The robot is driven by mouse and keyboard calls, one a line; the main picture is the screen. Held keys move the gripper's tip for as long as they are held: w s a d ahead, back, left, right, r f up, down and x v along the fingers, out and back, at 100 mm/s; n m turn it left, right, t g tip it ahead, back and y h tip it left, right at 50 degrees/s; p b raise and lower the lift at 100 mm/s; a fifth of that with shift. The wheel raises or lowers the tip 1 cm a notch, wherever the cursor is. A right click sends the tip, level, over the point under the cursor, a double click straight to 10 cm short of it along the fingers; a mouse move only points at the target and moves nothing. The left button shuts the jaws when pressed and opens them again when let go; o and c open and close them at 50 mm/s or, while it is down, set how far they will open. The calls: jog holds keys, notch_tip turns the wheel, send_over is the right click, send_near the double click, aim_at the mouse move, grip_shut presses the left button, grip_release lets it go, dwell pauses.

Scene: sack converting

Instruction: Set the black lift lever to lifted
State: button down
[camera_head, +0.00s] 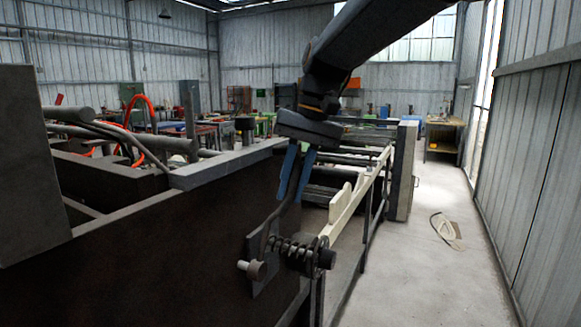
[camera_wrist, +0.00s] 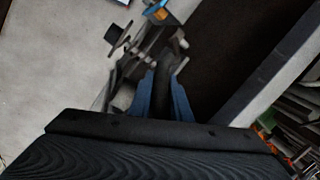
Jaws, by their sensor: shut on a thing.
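The black lift lever (camera_head: 276,219) rises at a slant from a pivot beside a coil spring on the side of the dark machine. My gripper (camera_head: 289,198) comes down from above, with its two blue fingers shut on the lever's upper part. In the wrist view the dark lever (camera_wrist: 165,74) runs between the blue fingers of my gripper (camera_wrist: 163,82). The fingers hide part of the lever's top end.
The dark machine wall (camera_head: 170,255) fills the left and front. A coil spring (camera_head: 290,250) and a round pin (camera_head: 254,270) stick out by the lever's base. A cream bar (camera_head: 352,205) runs behind it. The grey floor (camera_head: 430,280) at right is mostly clear, with a cable (camera_head: 443,230) lying on it.

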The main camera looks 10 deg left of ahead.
jog(key=shift+w+d+f+g+p, duration=0.15)
jog(key=shift+w+f+g+p, duration=0.25)
jog(key=shift+w+f+p, duration=0.15)
jog(key=shift+w+d+f+g+p, duration=0.1)
jog(key=shift+w+f+g+p, duration=0.2)
jog(key=shift+w+g+p, duration=0.25)
jog(key=shift+w, duration=0.1)
jog(key=c, duration=1.6)
grip_release()
jog(key=shift+c, duration=0.2)
jog(key=b+v, duration=0.2)
jog(key=v, duration=0.5)
jog(key=shift+d+r, duration=0.2)
jog(key=shift+r, duration=0.15)
